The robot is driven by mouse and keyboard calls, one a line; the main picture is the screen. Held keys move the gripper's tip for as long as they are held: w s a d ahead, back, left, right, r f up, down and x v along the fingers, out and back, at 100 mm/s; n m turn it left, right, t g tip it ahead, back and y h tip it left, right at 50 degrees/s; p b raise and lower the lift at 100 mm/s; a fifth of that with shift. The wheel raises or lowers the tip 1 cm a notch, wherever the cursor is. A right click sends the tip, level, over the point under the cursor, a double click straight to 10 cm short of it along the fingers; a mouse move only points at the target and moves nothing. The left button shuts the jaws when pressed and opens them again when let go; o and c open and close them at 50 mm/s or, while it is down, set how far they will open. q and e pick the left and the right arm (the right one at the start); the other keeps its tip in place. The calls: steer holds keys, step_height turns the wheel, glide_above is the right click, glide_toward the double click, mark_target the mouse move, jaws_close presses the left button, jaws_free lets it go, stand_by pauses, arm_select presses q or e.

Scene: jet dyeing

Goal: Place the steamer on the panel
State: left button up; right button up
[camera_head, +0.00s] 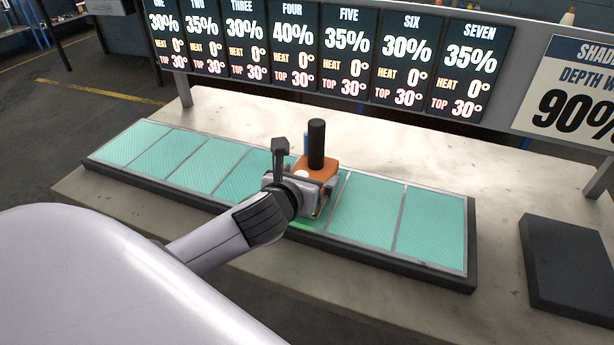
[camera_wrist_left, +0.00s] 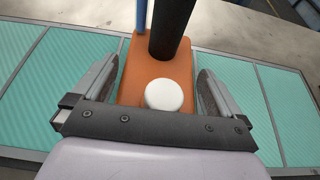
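The steamer (camera_head: 321,168) is an orange block with an upright black cylinder handle and a white round knob. It stands over the long panel (camera_head: 402,187), which has several teal sections in a dark frame. My left gripper (camera_head: 303,186) is at its near side and hides part of it. In the left wrist view the steamer (camera_wrist_left: 150,75) shows between and behind the two fingers. The fingers (camera_wrist_left: 158,90) are wide apart. Whether the steamer's underside touches the panel is hidden. My right gripper is out of view.
A row of dark dye displays (camera_head: 345,52) stands behind the table. A sign reading 90% (camera_head: 575,95) is at the right. A dark flat block (camera_head: 568,268) lies on the table (camera_head: 492,190) right of the panel, with bare tabletop between them.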

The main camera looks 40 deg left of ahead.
arm_select(q)
steer(key=shift+r, duration=0.1)
steer(key=v, duration=0.9)
steer(key=shift+s+d+r+p, duration=0.1)
steer(key=shift+s+d+p, duration=0.05)
steer(key=shift+p, duration=0.2)
steer(key=p+v, duration=0.2)
steer(key=shift+s+r+p, duration=0.1)
steer(key=shift+s+p, duration=0.2)
